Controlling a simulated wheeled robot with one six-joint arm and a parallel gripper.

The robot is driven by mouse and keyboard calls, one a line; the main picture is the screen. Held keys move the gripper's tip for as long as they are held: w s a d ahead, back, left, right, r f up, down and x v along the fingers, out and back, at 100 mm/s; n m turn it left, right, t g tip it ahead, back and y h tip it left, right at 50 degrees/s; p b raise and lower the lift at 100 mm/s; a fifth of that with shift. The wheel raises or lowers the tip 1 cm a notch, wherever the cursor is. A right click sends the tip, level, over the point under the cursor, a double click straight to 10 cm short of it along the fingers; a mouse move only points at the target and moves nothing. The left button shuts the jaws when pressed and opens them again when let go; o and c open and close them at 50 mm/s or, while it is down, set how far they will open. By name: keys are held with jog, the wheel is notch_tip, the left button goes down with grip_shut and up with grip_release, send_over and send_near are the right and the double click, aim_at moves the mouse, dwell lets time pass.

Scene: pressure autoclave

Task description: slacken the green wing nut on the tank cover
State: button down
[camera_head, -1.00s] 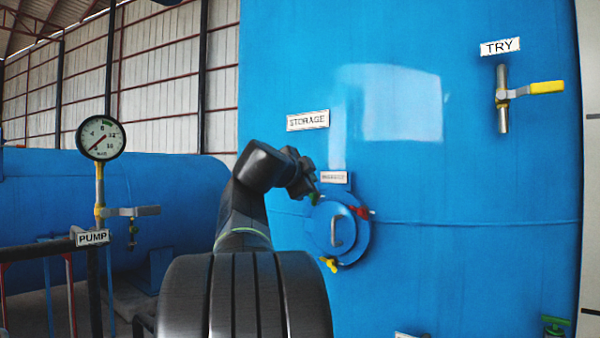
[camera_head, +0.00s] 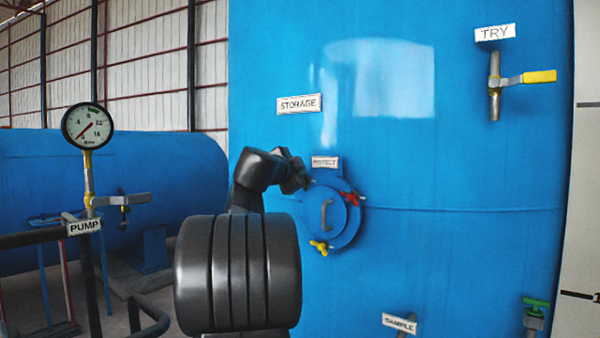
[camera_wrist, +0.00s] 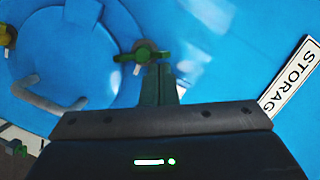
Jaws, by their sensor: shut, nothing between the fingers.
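The round blue tank cover (camera_head: 338,228) with its bent grey handle (camera_head: 327,215) is on the big blue tank in the head view. The green wing nut (camera_wrist: 143,55) is at the cover's edge in the wrist view. In the head view my arm mostly hides it. My gripper (camera_wrist: 159,72) is shut and empty, its fingertips right at the green nut; I cannot tell whether they touch it. A red wing nut (camera_head: 350,198) and a yellow wing nut (camera_head: 319,247) sit on the cover's rim.
A yellow-handled TRY valve (camera_head: 527,77) is at upper right. A green-handled valve (camera_head: 535,307) and SAMPLE sign (camera_head: 399,323) are low right. A pressure gauge (camera_head: 88,125) and PUMP pipework (camera_head: 84,227) stand left.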

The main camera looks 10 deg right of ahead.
jog(key=shift+a+f, duration=0.1)
jog(key=n, duration=0.1)
jog(key=w+n+g+b, duration=0.1)
jog(key=a+n+b, duration=0.1)
jog(key=shift+w+a+f+h, duration=0.1)
jog(key=shift+w+f+h, duration=0.05)
jog(key=shift+f+h, duration=0.15)
jog(key=shift+r, duration=0.15)
dwell(0.3)
